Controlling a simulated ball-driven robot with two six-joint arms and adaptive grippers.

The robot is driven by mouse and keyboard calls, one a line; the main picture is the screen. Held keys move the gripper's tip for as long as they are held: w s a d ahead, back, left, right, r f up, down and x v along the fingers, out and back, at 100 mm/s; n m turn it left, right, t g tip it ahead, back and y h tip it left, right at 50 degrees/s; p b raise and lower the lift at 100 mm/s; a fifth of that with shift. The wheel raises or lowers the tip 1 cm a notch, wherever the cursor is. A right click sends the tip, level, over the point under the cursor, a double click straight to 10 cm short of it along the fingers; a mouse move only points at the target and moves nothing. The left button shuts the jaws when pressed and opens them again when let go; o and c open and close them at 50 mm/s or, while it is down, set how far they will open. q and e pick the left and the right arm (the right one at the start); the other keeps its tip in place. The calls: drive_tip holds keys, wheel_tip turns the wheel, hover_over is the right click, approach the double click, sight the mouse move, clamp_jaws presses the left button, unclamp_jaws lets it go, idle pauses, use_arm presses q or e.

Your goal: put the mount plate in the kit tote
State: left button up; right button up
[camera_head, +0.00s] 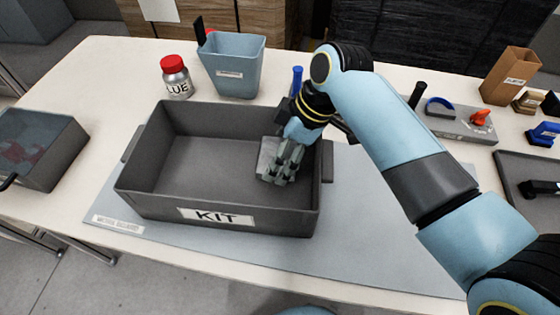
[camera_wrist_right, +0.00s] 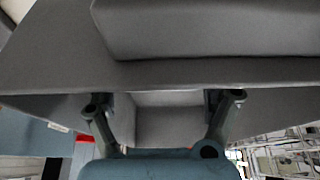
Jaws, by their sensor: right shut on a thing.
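The kit tote (camera_head: 150,205) is a deep dark grey bin with a KIT label on its front wall. My right gripper (camera_head: 280,175) reaches down into the right end of the tote. It is shut on the mount plate (camera_head: 267,158), a flat grey piece that shows beside the fingers and is partly hidden by them. I cannot tell whether the plate touches the tote floor. In the right wrist view, the gripper's fingers (camera_wrist_right: 165,115) show with grey surfaces close ahead, and plate and tote are hard to tell apart there. My left gripper is not in view.
The tote stands on a grey-blue mat (camera_head: 390,245). Behind it are a red-capped glue bottle (camera_head: 176,80) and a blue bin (camera_head: 235,68). A grey container (camera_head: 50,160) stands at left. A grey holder (camera_head: 460,125) and dark tray (camera_head: 520,170) lie at right. The tote's left half is empty.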

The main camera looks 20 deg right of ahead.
drive_tip(key=shift+f, duration=1.9)
drive_tip(key=o, duration=1.5)
drive_tip(key=shift+f, duration=0.1)
drive_tip(key=v, duration=1.2)
drive_tip(key=shift+s+p, duration=0.1)
drive_tip(key=shift+p, duration=0.2)
